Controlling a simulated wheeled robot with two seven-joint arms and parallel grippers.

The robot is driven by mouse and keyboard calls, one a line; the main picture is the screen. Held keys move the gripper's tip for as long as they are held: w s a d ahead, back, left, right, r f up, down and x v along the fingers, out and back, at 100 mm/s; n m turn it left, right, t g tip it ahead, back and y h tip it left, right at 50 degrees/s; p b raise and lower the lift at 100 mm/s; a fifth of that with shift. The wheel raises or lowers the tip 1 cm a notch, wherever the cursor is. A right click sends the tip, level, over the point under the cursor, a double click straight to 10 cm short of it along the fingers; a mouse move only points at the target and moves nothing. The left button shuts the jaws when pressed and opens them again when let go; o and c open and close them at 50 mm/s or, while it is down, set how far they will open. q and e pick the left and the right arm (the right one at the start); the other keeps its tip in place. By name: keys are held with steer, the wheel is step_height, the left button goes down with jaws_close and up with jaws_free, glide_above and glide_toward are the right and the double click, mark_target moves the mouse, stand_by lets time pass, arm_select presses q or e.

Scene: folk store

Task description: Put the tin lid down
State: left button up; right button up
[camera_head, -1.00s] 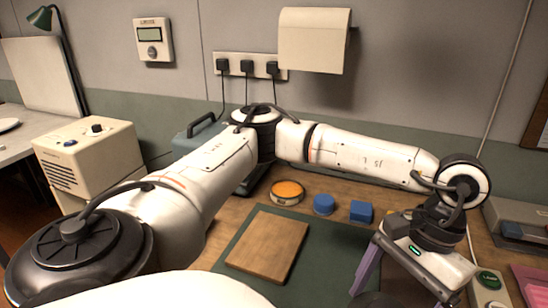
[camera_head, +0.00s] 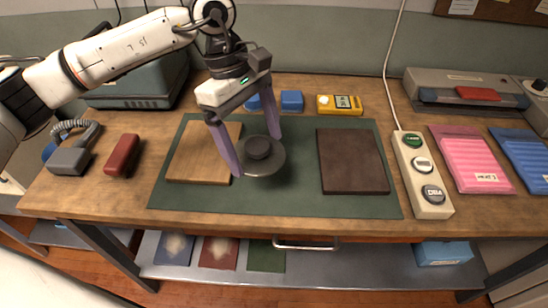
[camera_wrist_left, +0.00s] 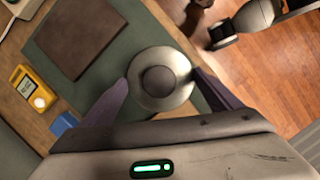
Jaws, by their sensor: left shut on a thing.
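The tin lid (camera_head: 268,165) is a grey round disc with a dark knob on top. My left gripper (camera_head: 254,156) is shut on it and holds it over the green mat (camera_head: 300,199), between a light wooden board and a dark board. In the left wrist view the lid (camera_wrist_left: 178,98) sits between the two purple fingers (camera_wrist_left: 163,97), knob facing the camera. I cannot tell how far the lid is above the mat. My right gripper is not in view.
The light board (camera_head: 192,166) lies left of the lid, the dark board (camera_head: 352,162) right. Blue pieces (camera_head: 292,100) and a yellow meter (camera_head: 339,105) stand behind. A power strip (camera_head: 422,175) and pink folder (camera_head: 470,160) lie right. Bare mat shows between the boards and in front.

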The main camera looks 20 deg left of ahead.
arm_select(q)
steer(key=w+d+n+t+y+b, duration=0.1)
steer(key=w+n+t, duration=0.5)
steer(key=n, duration=1)
steer(key=f, duration=0.2)
steer(key=w+f+g, duration=0.1)
steer(key=f, duration=0.1)
steer(key=w+f+g, duration=0.1)
steer(key=f, duration=0.1)
steer(key=shift+w+d, duration=0.1)
step_height(320, 180, down, 3)
steer(key=shift+y, duration=0.3)
steer(key=shift+f, duration=0.25)
steer(key=o, duration=0.9)
steer(key=shift+r, duration=0.1)
steer(key=shift+o, duration=0.2)
